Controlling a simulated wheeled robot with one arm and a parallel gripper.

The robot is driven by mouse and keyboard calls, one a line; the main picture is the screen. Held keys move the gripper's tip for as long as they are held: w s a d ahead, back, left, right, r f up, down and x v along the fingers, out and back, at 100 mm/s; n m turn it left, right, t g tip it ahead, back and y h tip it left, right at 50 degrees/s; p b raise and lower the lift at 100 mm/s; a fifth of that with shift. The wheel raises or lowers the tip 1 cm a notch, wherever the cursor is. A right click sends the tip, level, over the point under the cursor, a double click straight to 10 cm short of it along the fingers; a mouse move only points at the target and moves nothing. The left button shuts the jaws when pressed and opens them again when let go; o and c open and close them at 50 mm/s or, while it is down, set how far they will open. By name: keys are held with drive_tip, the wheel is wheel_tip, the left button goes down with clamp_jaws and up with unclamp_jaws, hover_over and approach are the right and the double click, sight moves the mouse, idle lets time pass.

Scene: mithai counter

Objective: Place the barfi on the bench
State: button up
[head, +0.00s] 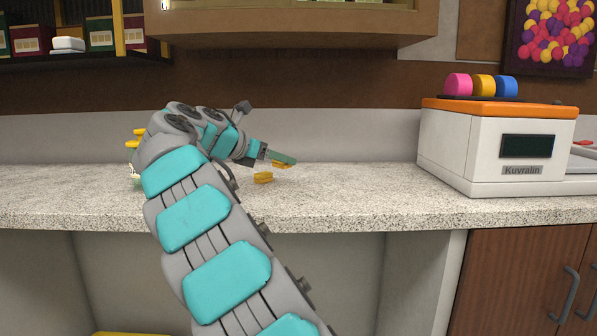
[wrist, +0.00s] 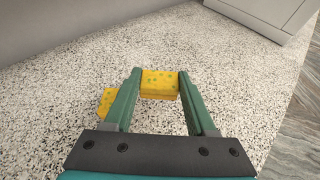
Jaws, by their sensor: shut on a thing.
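The barfi, a yellow block with green specks (wrist: 160,84), sits between the two green fingers of my gripper (head: 289,159) in the wrist view. The gripper is shut on it. In the head view the held barfi (head: 281,165) shows as a small yellow edge at the fingertips, low over the speckled bench (head: 350,190). I cannot tell whether it touches the bench. A second yellow piece (head: 263,178) lies on the bench beside the gripper. It also shows left of the left finger in the wrist view (wrist: 107,100), partly hidden.
A white and orange machine (head: 470,145) stands on the right of the bench. Several yellow pieces (head: 137,132) show behind my arm at the left, their support mostly hidden. A wooden cabinet (head: 300,25) hangs above. The bench between gripper and machine is clear.

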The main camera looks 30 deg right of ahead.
hover_over(328, 180)
drive_tip(key=shift+w+f, duration=0.2)
drive_tip(key=shift+f, duration=0.55)
drive_tip(key=shift+f+b, duration=0.3)
drive_tip(key=shift+f, duration=1.4)
drive_tip(key=shift+f, duration=0.15)
drive_tip(key=o, duration=1.4)
drive_tip(key=shift+c, duration=0.2)
drive_tip(key=v, duration=1.2)
